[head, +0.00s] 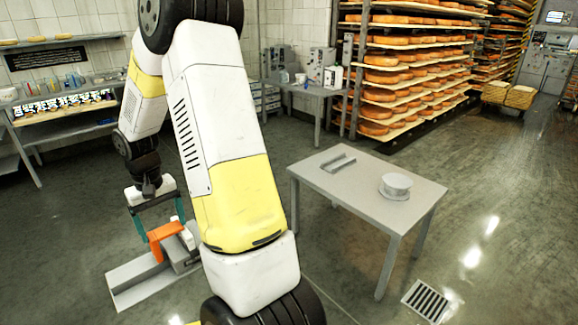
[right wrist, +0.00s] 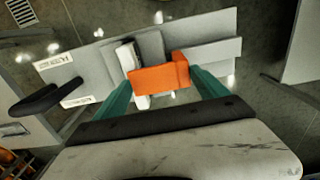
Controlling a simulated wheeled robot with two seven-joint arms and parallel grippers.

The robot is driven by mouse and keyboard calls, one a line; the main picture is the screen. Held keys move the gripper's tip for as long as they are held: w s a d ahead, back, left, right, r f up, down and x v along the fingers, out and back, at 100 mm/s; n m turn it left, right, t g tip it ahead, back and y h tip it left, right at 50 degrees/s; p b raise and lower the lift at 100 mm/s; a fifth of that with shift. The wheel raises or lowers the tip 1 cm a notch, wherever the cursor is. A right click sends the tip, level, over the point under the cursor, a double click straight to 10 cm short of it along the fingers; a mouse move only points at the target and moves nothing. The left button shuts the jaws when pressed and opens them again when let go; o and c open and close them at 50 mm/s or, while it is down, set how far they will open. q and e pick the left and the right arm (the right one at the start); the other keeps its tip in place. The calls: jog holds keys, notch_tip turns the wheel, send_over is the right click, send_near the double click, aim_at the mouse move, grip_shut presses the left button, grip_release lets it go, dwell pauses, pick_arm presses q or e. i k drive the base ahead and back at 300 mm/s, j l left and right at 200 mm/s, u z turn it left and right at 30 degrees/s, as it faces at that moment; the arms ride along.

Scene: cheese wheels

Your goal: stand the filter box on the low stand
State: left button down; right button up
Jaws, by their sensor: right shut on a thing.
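The orange filter box (head: 167,237) is between the teal fingers of my right gripper (head: 165,232), at the lower left of the head view. In the right wrist view the right gripper (right wrist: 163,84) is shut on the orange box (right wrist: 158,77), with one finger at each side. Below it is a long, light grey low stand (head: 132,284), also in the wrist view (right wrist: 204,26), carrying a grey block (right wrist: 150,45) and a white piece (right wrist: 127,56). Whether the box touches the stand I cannot tell. My left gripper is not in view.
A grey table (head: 335,182) stands right of my arm, with a round grey piece (head: 396,186) and a small bracket (head: 338,162) on it. A floor drain (head: 427,300) lies at the lower right. Cheese racks (head: 400,75) and a workbench (head: 62,107) stand behind.

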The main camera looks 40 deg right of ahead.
aim_at(364, 178)
jog(key=i+l+z, duration=0.1)
jog(key=l+z, duration=0.15)
jog(key=l, duration=0.15)
jog(key=i+l+z, duration=0.25)
jog(key=l, duration=0.15)
jog(key=i+l+z, duration=0.2)
jog(key=l, duration=0.2)
jog(key=i+l+z, duration=0.25)
jog(key=i+l, duration=0.3)
jog(key=l, duration=0.15)
jog(key=i+l, duration=0.25)
jog(key=l, duration=0.25)
jog(key=i+l+z, duration=0.1)
jog(key=i+l, duration=0.2)
jog(key=l, duration=0.15)
